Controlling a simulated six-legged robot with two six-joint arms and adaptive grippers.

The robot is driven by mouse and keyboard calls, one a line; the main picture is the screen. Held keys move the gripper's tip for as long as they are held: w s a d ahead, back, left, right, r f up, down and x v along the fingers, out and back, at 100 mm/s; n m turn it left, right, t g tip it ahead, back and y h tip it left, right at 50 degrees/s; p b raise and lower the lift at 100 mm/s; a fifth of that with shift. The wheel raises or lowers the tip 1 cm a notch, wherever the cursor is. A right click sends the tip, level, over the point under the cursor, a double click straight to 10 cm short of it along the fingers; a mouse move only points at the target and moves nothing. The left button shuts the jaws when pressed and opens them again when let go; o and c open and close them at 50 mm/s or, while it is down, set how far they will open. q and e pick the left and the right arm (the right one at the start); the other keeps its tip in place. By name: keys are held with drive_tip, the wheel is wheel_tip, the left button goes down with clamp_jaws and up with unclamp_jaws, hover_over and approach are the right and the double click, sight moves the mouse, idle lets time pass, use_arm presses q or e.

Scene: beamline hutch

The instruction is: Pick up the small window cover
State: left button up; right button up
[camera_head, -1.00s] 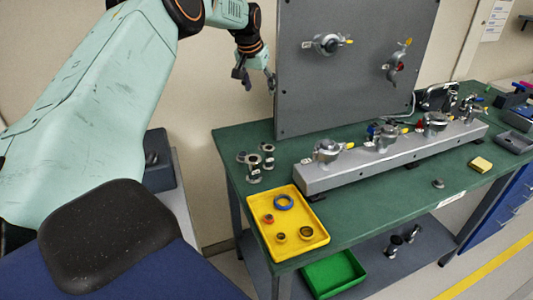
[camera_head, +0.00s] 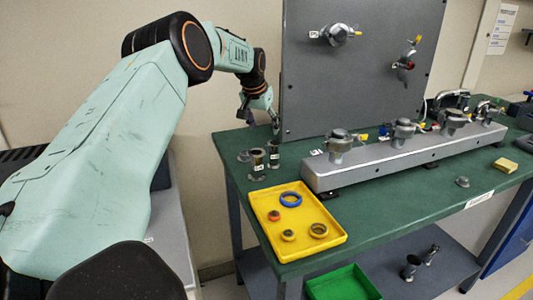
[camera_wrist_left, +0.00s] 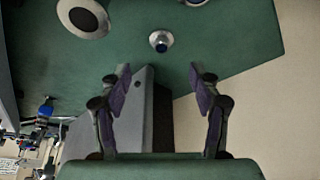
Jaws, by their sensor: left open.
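My left gripper (camera_head: 259,115) is open and empty, above the back left of the green bench (camera_head: 390,215), beside the upright grey panel's left edge. In the left wrist view its two fingers (camera_wrist_left: 160,85) stand wide apart. In the head view, small metal parts (camera_head: 257,160) stand below the gripper. I cannot tell which piece is the small window cover. My right gripper is not in view.
The grey panel (camera_head: 350,85) stands close to the left gripper. A yellow tray (camera_head: 325,248) holds a blue ring and small round parts. A long grey rail (camera_head: 370,172) with metal fittings lies to the right. A green bin (camera_head: 340,285) is below.

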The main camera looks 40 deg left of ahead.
sight(266, 145)
use_arm(q)
drive_tip(key=shift+f, duration=0.4)
drive_tip(key=x, duration=0.5)
drive_tip(key=shift+a+r+b, duration=0.1)
drive_tip(key=shift+a+b, duration=0.05)
drive_tip(key=shift+b, duration=0.25)
drive_tip(key=shift+w+f, duration=0.15)
drive_tip(key=shift+f, duration=0.55)
drive_tip(key=shift+w+a+f, duration=0.15)
drive_tip(key=shift+w+f, duration=0.2)
drive_tip(key=shift+f, duration=0.1)
drive_tip(key=shift+s+r, duration=0.25)
drive_tip(key=shift+c, duration=1.4)
drive_tip(key=shift+w+f, duration=0.15)
drive_tip(key=c, duration=1)
wheel_tip(266, 145, up, 10)
drive_tip(key=shift+r+p, duration=0.1)
drive_tip(key=shift+p, duration=0.8)
